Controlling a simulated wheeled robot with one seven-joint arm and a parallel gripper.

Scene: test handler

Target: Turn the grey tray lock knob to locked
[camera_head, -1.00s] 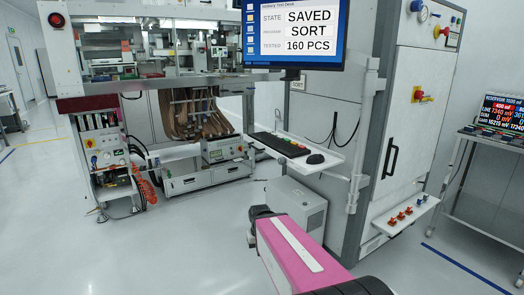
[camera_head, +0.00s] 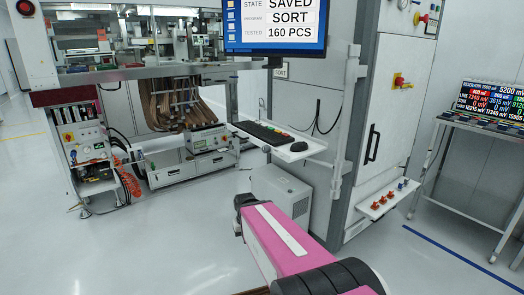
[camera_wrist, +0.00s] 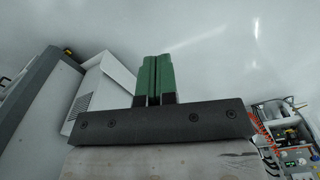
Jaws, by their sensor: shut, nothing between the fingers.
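I cannot make out a grey tray lock knob in either view. The handler (camera_head: 150,72) stands at the left and back in the head view, with a white lower unit (camera_head: 90,145) at its left end. My gripper (camera_wrist: 153,72) shows in the wrist view as two green fingers pressed together, with nothing between them. It points over bare pale floor, away from any knob. My pink arm is at the bottom of the head view, and the fingers are hidden there.
A keyboard shelf (camera_head: 285,150) juts out below the monitor (camera_head: 275,30). A grey box (camera_head: 283,190) stands on the floor. Open floor lies at left.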

